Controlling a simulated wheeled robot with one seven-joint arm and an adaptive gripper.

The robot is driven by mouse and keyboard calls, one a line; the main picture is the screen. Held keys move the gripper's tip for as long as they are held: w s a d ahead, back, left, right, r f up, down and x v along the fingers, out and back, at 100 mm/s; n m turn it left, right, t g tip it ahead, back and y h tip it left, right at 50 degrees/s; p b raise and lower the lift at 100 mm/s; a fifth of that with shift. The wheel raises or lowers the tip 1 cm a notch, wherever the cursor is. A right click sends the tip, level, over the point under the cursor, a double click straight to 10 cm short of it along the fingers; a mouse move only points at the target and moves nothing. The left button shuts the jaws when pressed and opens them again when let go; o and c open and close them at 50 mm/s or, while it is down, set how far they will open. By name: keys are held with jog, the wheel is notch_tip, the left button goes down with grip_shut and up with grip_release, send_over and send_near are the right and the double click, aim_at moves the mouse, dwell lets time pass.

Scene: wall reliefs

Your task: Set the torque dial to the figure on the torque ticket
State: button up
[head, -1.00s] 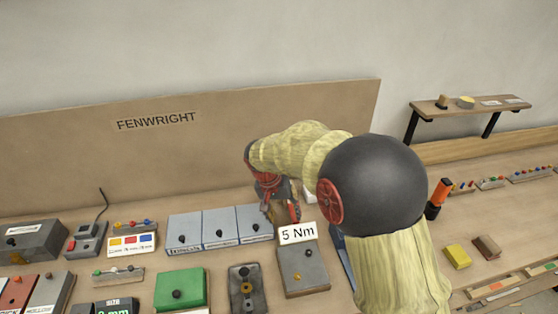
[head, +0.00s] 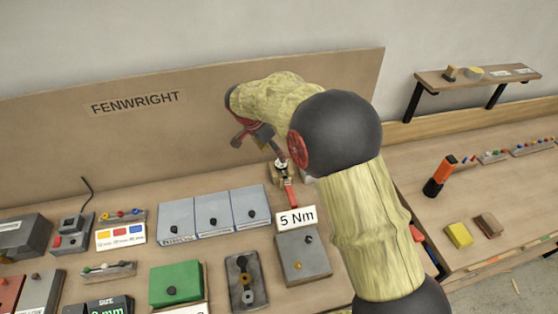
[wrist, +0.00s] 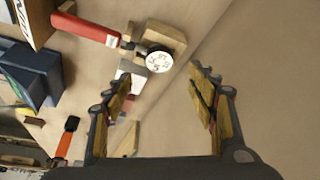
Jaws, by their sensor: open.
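The torque ticket (head: 297,218) is a white card reading "5 Nm", standing at the back of a grey box with a dark knob. The torque dial (wrist: 159,60) is a small round white face with dark marks, on a red-handled wrench (wrist: 86,29) held at a wooden block (wrist: 166,37). The wrench also shows in the head view (head: 290,193), beyond the ticket. My gripper (wrist: 162,78) is open and empty, its fingers pointing towards the dial and apart from it. Which mark the dial is set to is too small to tell.
The back panel (head: 200,120) rises close behind the wrench. Grey-blue boxes (head: 213,212) stand left of it. A green box (head: 176,283) and other fixtures crowd the front left. An orange-black tool (head: 440,175) and a yellow block (head: 459,235) are to the right.

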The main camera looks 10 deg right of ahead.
aim_at(279, 164)
jog(key=b+x, duration=0.1)
jog(key=x, duration=0.6)
jog(key=shift+d+f, duration=0.1)
jog(key=shift+f, duration=0.2)
jog(key=c, duration=1.1)
jog(key=shift+c, duration=0.3)
